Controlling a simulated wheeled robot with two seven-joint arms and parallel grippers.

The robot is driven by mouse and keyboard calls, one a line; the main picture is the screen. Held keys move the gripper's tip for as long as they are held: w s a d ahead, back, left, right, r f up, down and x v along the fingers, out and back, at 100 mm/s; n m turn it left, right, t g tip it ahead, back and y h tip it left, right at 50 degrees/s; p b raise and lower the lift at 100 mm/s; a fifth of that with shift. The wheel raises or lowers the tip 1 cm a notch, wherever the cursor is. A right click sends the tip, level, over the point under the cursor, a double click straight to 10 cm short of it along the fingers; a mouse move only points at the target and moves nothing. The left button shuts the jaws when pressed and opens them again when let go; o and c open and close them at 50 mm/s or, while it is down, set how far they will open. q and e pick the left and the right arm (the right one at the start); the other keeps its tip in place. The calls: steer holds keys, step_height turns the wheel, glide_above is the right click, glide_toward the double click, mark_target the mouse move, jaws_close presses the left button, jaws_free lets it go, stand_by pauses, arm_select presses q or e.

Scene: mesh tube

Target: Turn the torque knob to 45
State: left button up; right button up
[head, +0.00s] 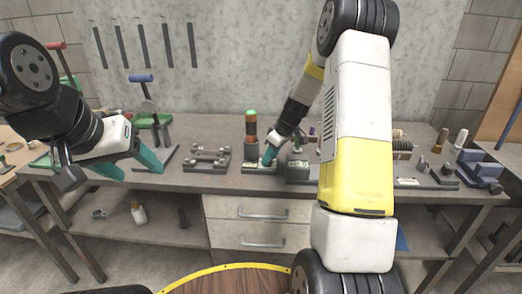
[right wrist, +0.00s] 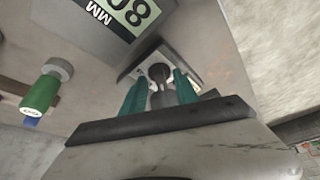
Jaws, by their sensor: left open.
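My right gripper (head: 268,157) points down at a small base with a light label plate (head: 258,169) on the bench. In the right wrist view its teal fingers (right wrist: 160,92) stand apart on either side of a dark piece with a rounded head (right wrist: 159,73), which may be the knob. Light gaps seem to show beside that piece. A dark display with large digits and "MM" (right wrist: 115,14) is at the top of that view, turned over and partly cut off. I cannot read a torque setting. My left gripper (head: 135,167) is open and empty in front of the bench's left part.
A dark and orange cylinder with a green top (head: 251,125) stands close beside my right gripper. A grey fixture (head: 207,158) lies to its left and a dark box (head: 299,170) to its right. My right arm hides part of the bench.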

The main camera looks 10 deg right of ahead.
jaws_close()
steer(key=shift+m, duration=0.3)
steer(key=shift+s+a+m+t+h, duration=0.15)
steer(key=shift+m+h, duration=0.1)
steer(key=shift+m, duration=0.35)
steer(key=shift+a+m+t+h, duration=0.15)
steer(key=shift+m+h, duration=0.1)
steer(key=shift+m, duration=0.35)
steer(key=m+h, duration=0.1)
steer(key=m, duration=0.3)
steer(key=shift+a+m+t+h, duration=0.2)
steer(key=shift+m+t+h, duration=0.1)
steer(key=shift+h, duration=0.1)
steer(key=m, duration=0.1)
steer(key=m+h, duration=0.1)
steer(key=m, duration=0.1)
steer(key=m+h, duration=0.1)
steer(key=m, duration=0.1)
steer(key=shift+a, duration=0.25)
steer(key=m+g+h, duration=0.1)
steer(key=m, duration=0.2)
steer(key=m+h, duration=0.1)
steer(key=m, duration=0.2)
steer(key=shift+w+a+m+g, duration=0.2)
steer(key=shift+m+g, duration=0.2)
